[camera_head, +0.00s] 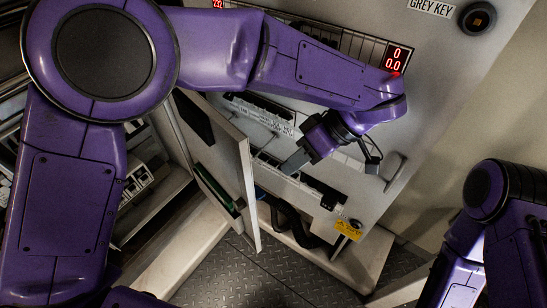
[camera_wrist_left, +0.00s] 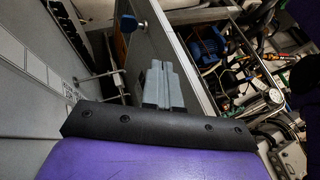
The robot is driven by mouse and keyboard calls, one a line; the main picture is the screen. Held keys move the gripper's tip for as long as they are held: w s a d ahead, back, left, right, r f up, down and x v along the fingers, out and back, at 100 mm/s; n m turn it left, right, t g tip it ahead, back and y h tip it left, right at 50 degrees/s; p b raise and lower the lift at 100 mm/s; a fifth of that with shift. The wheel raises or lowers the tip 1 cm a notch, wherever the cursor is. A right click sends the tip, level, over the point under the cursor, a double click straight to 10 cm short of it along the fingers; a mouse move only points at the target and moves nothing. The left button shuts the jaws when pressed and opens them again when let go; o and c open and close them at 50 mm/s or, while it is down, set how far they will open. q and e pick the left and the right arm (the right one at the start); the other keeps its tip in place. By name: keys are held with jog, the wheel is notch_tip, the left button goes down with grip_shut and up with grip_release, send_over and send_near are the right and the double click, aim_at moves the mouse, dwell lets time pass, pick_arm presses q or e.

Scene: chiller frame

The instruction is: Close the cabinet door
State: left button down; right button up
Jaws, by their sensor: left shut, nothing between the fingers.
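The cabinet door (camera_head: 228,160) is a grey panel standing open in the head view, left of my left gripper, with the cabinet's inside showing to its left. My left gripper (camera_head: 290,163) is shut and empty, pointing down and left in front of the grey front panel, right of the door. In the left wrist view the shut grey fingers (camera_wrist_left: 160,72) appear in front of a grey panel (camera_wrist_left: 158,42) that looks like the door. I cannot tell whether they touch it. The right gripper is out of view; only part of my right arm shows.
The grey front panel (camera_head: 440,65) carries red displays (camera_head: 395,60) and a round black key switch (camera_head: 478,17). A yellow label (camera_head: 348,229) is near its bottom. Wires and parts (camera_wrist_left: 235,65) fill the open inside in the wrist view. Metal tread floor (camera_head: 265,275) lies below.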

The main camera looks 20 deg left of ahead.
pick_arm(q)
jog(key=x, duration=0.9)
jog(key=shift+a+f, duration=0.25)
jog(key=shift+s, duration=0.1)
